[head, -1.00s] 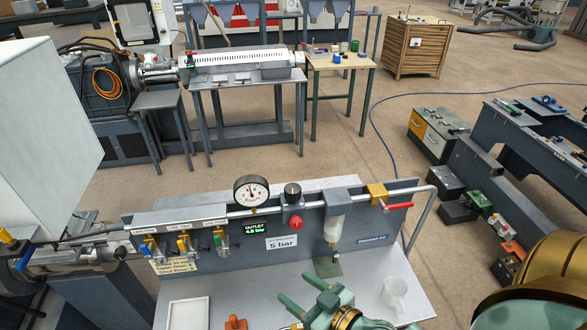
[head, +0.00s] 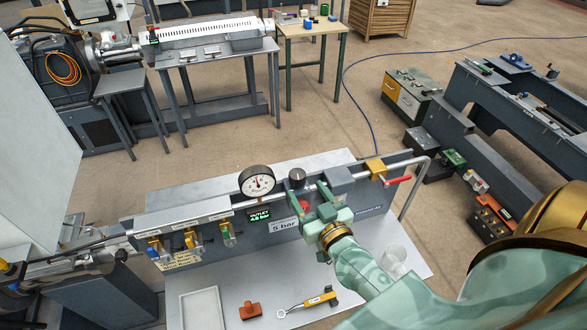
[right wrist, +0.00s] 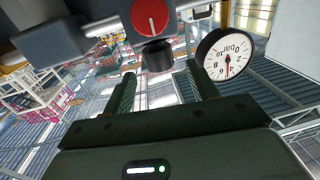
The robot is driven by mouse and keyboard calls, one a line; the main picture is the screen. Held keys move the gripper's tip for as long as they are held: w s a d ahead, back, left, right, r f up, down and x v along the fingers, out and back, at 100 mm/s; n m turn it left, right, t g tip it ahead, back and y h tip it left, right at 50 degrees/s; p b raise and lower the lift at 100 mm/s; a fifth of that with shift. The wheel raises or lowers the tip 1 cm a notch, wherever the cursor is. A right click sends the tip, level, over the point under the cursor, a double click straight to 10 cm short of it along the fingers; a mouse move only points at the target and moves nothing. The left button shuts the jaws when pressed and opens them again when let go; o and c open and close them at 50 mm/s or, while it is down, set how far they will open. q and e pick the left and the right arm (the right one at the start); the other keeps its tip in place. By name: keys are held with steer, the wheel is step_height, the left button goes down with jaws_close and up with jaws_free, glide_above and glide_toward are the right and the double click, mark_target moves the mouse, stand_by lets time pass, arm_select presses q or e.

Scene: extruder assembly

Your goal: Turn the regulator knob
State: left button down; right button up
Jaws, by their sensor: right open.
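A black knob (head: 297,176) stands on the pipe of the grey panel, just right of the round gauge. Below it a red knob (head: 304,206) is partly hidden by my right gripper. My right gripper (head: 309,190) is open in front of these knobs. In the right wrist view, the open fingers (right wrist: 160,76) point at the black knob (right wrist: 158,57), which lies just beyond and between their tips. The red knob (right wrist: 150,13), with a white line, is above it. Nothing is held. My left gripper is not in view.
A red-handled yellow valve (head: 377,168) is to the right.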

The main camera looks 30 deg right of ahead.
mark_target(295, 173)
steer(key=w, duration=0.4)
steer(key=w+d, duration=0.1)
steer(key=w, duration=0.1)
steer(key=shift+w, duration=1)
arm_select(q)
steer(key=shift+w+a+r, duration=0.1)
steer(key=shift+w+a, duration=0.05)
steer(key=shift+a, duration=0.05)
